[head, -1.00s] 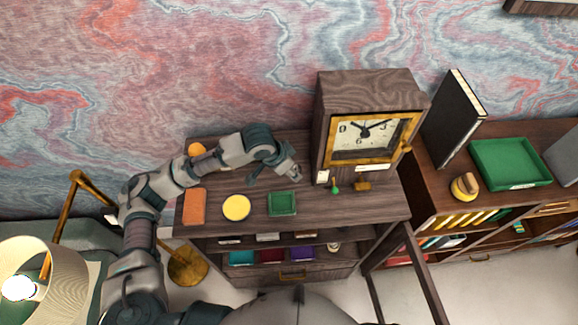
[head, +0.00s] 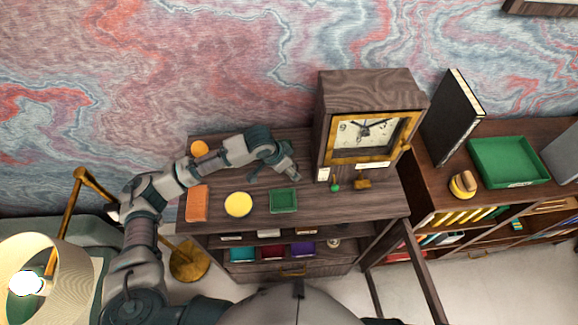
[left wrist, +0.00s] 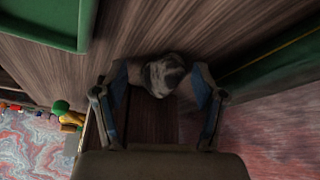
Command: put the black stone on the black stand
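In the left wrist view a dark grey, rounded, rough lump (left wrist: 163,74), which looks like the stone, lies between the fingertips of my left gripper (left wrist: 160,88). The fingers are spread either side of it, and I see no clear grip on it. In the head view my left gripper (head: 290,174) is low over the desk top, left of the clock and behind the green tray; the lump is hidden there. I cannot make out a black stand in either view. My right gripper is not in view.
The green tray (head: 283,200), yellow disc (head: 238,204) and orange block (head: 196,203) lie along the desk front. An orange round item (head: 199,149) is at the back left. The tall wooden clock (head: 367,118) stands close right of the gripper, with small items before it.

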